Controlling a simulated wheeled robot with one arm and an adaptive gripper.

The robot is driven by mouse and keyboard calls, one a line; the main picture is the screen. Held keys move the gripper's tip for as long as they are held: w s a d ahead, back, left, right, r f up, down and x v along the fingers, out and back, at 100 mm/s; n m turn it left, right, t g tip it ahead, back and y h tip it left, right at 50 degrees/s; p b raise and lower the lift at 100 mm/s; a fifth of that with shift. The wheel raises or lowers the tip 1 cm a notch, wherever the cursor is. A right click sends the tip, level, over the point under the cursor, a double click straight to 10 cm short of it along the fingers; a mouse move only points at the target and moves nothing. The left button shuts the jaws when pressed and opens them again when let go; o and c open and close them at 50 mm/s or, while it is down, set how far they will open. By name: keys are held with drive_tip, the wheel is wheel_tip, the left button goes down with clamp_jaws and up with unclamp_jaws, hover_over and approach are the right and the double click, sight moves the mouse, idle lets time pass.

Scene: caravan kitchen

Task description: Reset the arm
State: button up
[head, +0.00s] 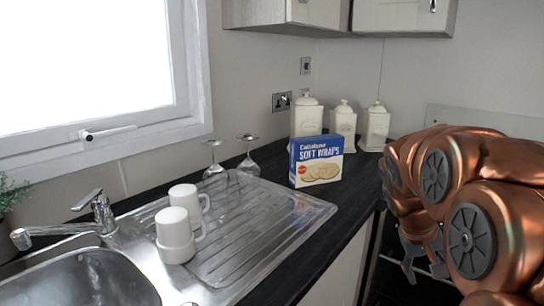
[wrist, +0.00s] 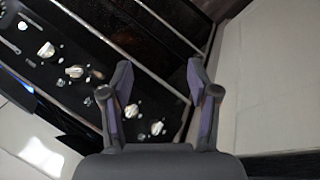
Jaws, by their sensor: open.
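My copper-coloured arm is folded at the right of the head view. My gripper (head: 425,262) hangs low there, beside the counter front, partly hidden by my arm links. In the wrist view my gripper (wrist: 163,100) shows two dark fingers spread apart with nothing between them. Beyond the fingers is a dark oven front with metal bars and several knobs (wrist: 75,71). The fingers appear apart from it, though the exact distance is hard to tell.
The dark counter holds a blue Soft Wraps box (head: 318,160), white canisters (head: 343,124), upturned glasses (head: 248,156) and white mugs (head: 175,235) on the steel drainer (head: 245,232). The sink (head: 85,280) and tap (head: 100,212) are at left. Wall cupboards (head: 405,15) hang above.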

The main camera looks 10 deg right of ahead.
drive_tip(key=s+a+f+n+g+y, duration=0.15)
drive_tip(key=s+a+f, duration=0.25)
drive_tip(key=s+a, duration=0.7)
drive_tip(key=s+a+f+n+g+y, duration=0.1)
drive_tip(key=s+a+f+n+y, duration=0.15)
drive_tip(key=s+a+f, duration=0.8)
drive_tip(key=w+a+r+p, duration=0.1)
drive_tip(key=a+r+p, duration=0.1)
drive_tip(key=r+p, duration=0.7)
drive_tip(key=w+a+r+t+p, duration=0.1)
drive_tip(key=w+r+p, duration=0.1)
drive_tip(key=r+p, duration=0.7)
wheel_tip(320, 180, up, 7)
drive_tip(key=shift+a+r+m+y+p, duration=0.1)
drive_tip(key=shift+a+m+y+p, duration=0.2)
drive_tip(key=shift+a+p, duration=0.1)
drive_tip(key=shift+c, duration=0.2)
